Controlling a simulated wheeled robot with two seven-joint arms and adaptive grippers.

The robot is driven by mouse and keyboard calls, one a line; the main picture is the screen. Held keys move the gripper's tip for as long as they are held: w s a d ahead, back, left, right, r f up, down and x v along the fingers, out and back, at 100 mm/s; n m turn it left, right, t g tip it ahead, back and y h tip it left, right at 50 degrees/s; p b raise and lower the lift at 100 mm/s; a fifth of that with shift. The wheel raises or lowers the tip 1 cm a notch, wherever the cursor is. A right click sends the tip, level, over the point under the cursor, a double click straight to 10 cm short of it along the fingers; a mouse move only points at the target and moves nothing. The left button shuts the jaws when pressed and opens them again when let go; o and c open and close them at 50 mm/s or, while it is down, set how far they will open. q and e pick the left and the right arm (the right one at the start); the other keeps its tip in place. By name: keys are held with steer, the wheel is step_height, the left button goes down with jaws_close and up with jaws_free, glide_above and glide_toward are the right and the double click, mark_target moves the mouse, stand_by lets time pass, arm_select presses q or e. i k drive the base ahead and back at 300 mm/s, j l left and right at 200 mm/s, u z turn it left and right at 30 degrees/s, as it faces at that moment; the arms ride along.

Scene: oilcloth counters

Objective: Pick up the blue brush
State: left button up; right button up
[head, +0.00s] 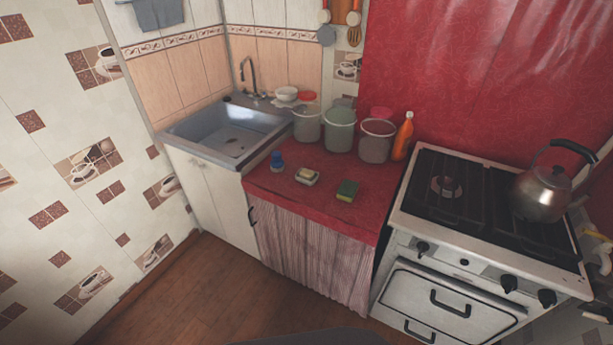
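A small blue object, which looks like the blue brush (277,161), stands on the red oilcloth counter (320,207), near its left edge beside the sink. It is small in the head view, so its bristles cannot be made out. Just right of it, apart from it, is a soap dish (306,177) with a pale yellowish piece on it. A green and yellow sponge (347,190) lies farther right. Neither of my grippers shows in the head view.
Several buckets, including a pale green one (340,130), and an orange bottle (402,137) line the counter's back. A sink (228,128) is left; a stove (437,215) with a kettle (543,190) is right. The wooden floor (200,295) in front looks clear.

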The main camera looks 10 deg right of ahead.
mark_target(277, 163)
steer(key=i+j+z, duration=0.1)
steer(key=i+j, duration=0.85)
